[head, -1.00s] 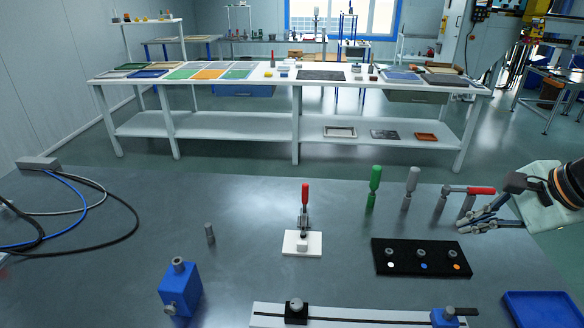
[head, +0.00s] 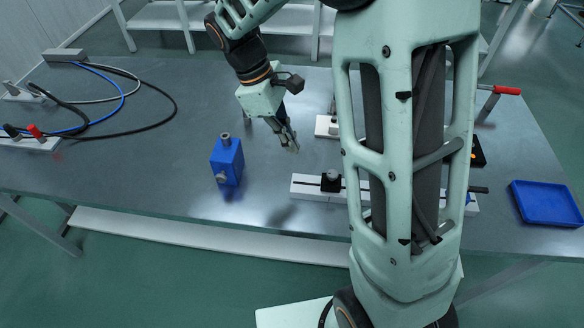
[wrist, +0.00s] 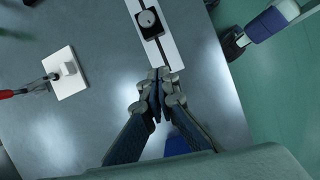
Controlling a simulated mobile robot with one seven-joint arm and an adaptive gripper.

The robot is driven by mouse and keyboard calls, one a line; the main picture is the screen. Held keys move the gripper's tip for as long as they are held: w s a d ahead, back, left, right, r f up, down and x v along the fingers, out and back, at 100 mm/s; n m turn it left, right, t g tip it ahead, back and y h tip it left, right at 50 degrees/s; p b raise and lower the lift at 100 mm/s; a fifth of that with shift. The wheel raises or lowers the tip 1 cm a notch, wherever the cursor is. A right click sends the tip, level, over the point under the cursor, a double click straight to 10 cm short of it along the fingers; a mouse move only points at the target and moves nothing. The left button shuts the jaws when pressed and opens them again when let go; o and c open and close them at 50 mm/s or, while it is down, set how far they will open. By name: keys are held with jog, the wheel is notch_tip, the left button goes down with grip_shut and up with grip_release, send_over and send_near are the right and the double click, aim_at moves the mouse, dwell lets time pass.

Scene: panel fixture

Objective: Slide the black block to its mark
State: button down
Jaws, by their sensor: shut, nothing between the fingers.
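The black block (head: 331,185) with a round grey knob sits on a white rail (head: 300,190) with a dark slot along it. In the wrist view the black block (wrist: 150,24) is on the slot near the top, ahead of the fingertips. My gripper (head: 291,146) is shut and empty, pointing down behind and to the left of the block. In the wrist view my gripper (wrist: 159,76) has its fingertips together by the near end of the rail, apart from the block. My arm hides the rail's middle. I cannot make out the mark.
A blue box (head: 227,162) with a grey post stands left of the rail. A white plate (wrist: 72,75) with a red-handled clamp lies beside it. A blue tray (head: 545,203) is at the far right. Cables (head: 120,90) lie at the back left.

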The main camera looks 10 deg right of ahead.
aim_at(331, 183)
jog(key=shift+n, duration=0.9)
jog(key=x, duration=0.3)
jog(key=a+x, duration=0.1)
jog(key=x, duration=0.6)
jog(key=shift+a+f+b, duration=0.3)
jog(key=shift+b, duration=0.05)
jog(key=shift+s+d+r, duration=0.1)
jog(key=shift+s+d, duration=0.05)
jog(key=shift+d, duration=0.4)
jog(key=shift+s+d+r, duration=0.1)
jog(key=shift+d+r, duration=0.05)
jog(key=shift+d, duration=0.45)
jog(key=shift+s+d, duration=0.2)
jog(key=shift+d, duration=0.35)
jog(key=d, duration=0.2)
jog(key=s+d, duration=0.1)
jog(key=d, duration=0.2)
jog(key=s+d+p, duration=0.1)
jog(key=d, duration=0.1)
jog(key=shift+s+d, duration=0.25)
jog(key=shift+d, duration=0.1)
